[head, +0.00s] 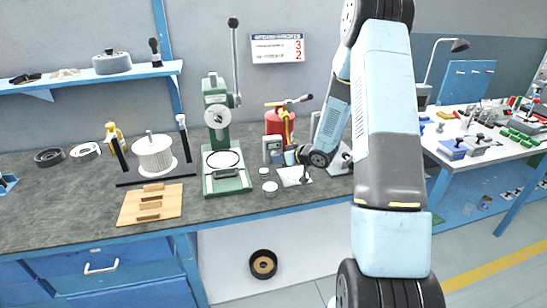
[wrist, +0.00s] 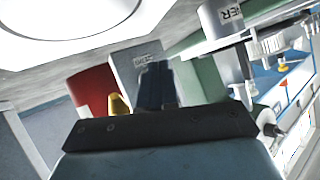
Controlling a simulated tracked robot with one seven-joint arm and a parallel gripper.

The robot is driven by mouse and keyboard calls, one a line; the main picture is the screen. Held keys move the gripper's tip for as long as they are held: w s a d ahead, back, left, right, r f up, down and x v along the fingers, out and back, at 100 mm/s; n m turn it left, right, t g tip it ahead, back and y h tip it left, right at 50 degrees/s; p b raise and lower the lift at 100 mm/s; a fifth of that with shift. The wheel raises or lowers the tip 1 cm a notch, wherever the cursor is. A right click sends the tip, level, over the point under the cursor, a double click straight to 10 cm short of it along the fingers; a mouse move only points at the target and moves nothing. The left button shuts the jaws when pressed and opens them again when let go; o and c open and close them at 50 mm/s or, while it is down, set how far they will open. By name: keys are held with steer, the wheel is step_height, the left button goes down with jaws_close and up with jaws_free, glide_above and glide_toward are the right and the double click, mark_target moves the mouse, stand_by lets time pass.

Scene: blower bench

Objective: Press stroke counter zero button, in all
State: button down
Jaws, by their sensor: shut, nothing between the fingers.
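A small grey box with a pale face (head: 272,148), which looks like the stroke counter, stands on the bench just right of the green press (head: 220,130). Its zero button is too small to make out. My gripper (head: 303,155) is low over the bench, right of that box and apart from it. In the wrist view, my gripper's dark shut fingers (wrist: 157,85) point at a grey box with small lettering (wrist: 135,68), probably the same one. The fingers hide part of it, and I cannot tell whether they touch it. Nothing is held.
A red cylinder (head: 273,122) with yellow parts stands behind the grey box. White jars (head: 270,188) and a white sheet (head: 293,176) lie in front.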

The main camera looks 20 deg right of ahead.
steer(key=shift+w, duration=0.25)
stand_by(0.4)
steer(key=shift+s, duration=0.8)
steer(key=shift+s, duration=2.5)
